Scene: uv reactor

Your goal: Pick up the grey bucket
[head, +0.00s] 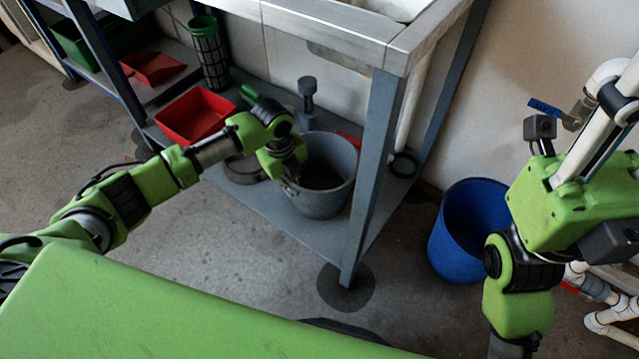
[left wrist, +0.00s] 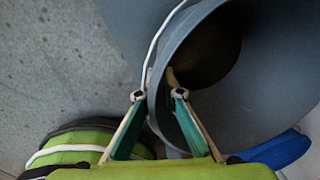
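The grey bucket (head: 325,197) stands upright on the lower shelf of the metal table, near its front leg. In the left wrist view the bucket (left wrist: 265,110) fills the right side, with its rim and a thin wire handle near the middle. My left gripper (head: 291,178) is at the bucket's left rim. In the left wrist view my left gripper (left wrist: 159,95) is open astride the rim, one finger outside the wall and one inside, with a gap between the tips. My right arm is at the right of the head view; its gripper does not show.
The table leg (head: 373,175) rises close to the bucket's right. A red bin (head: 195,116) and a dark round pan (head: 243,170) are on the shelf to the left. A blue bucket (head: 452,245) stands on the floor at right. Pipes stand at far right.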

